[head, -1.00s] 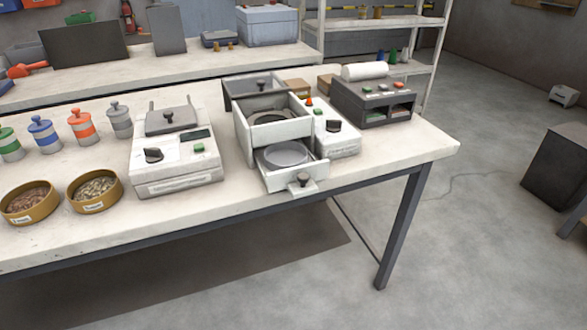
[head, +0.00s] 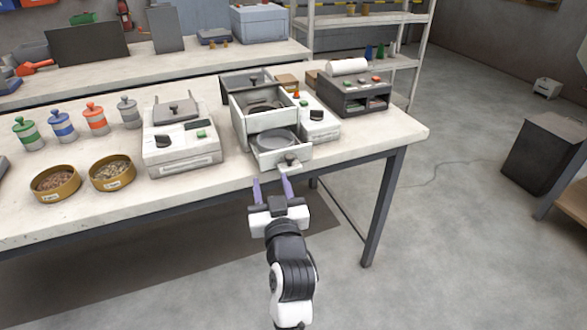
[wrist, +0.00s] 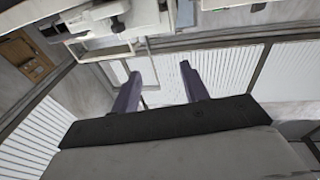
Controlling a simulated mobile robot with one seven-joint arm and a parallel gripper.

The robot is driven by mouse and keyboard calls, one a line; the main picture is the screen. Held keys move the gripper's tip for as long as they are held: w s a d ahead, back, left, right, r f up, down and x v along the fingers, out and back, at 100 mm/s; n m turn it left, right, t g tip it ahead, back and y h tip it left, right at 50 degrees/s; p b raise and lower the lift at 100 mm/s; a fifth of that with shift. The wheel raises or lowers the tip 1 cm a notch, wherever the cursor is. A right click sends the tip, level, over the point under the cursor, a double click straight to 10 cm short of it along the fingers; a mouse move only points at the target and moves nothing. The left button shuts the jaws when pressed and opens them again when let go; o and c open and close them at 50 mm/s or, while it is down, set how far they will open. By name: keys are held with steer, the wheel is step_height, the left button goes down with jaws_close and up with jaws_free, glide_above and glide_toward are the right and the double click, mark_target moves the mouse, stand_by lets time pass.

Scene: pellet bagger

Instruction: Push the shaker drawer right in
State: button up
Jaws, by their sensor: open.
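The shaker drawer (head: 266,157) juts out from the bottom front of the white shaker box (head: 247,125), with a round grey dish (head: 277,141) in it and a knob (head: 290,160) on its front. My gripper (head: 272,180) is in front of the drawer at the table's front edge, its two purple fingers apart and nothing between them. The right fingertip looks close to the knob; I cannot tell whether they touch. In the wrist view my open gripper (wrist: 160,80) shows the fingers spread below pale machine parts at the top.
A white sealer-like machine (head: 183,145) stands left of the shaker, and a small white unit with a dark knob (head: 318,125) stands right of it. A dark box (head: 350,98) is farther right. Two pellet bowls (head: 55,185) stand at the left. The floor in front is clear.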

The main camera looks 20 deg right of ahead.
mark_target(290, 162)
steer(key=s+d+f+m+g+h, duration=0.1)
steer(key=s+d+f+g, duration=0.15)
steer(key=d+f, duration=0.2)
steer(key=shift+t, duration=0.45)
steer(key=p+x, duration=0.1)
steer(key=x, duration=0.3)
steer(key=p+x, duration=0.1)
steer(key=x, duration=0.3)
steer(key=d+r+p+x, duration=0.1)
steer(key=p+x, duration=0.1)
steer(key=x, duration=0.3)
jaws_close()
